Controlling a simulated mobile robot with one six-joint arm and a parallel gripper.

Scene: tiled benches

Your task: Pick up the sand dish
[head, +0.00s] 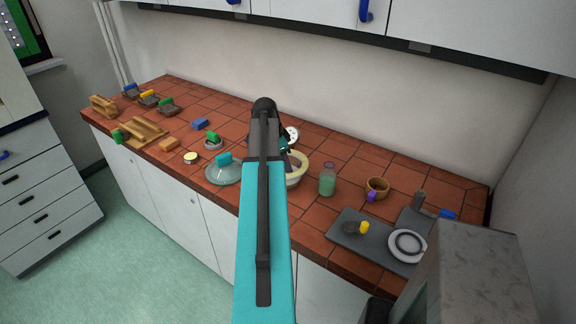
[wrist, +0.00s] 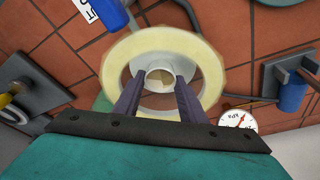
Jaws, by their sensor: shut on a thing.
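A round dish with a wide cream rim, which I take to be the sand dish (wrist: 210,70), fills the middle of the wrist view. It has a grey inside and a small pale round knob at its centre. My gripper (wrist: 159,80) has its two dark fingers closed on either side of this knob. In the head view the dish (head: 302,166) shows just right of my arm, partly hidden by it. The fingertips are hidden there. I cannot tell whether the dish touches the bench.
A pressure gauge (wrist: 238,121) lies close to the dish. A jar of green liquid (head: 327,180) and a brown bowl (head: 378,186) stand to its right. The wall runs along the bench's back.

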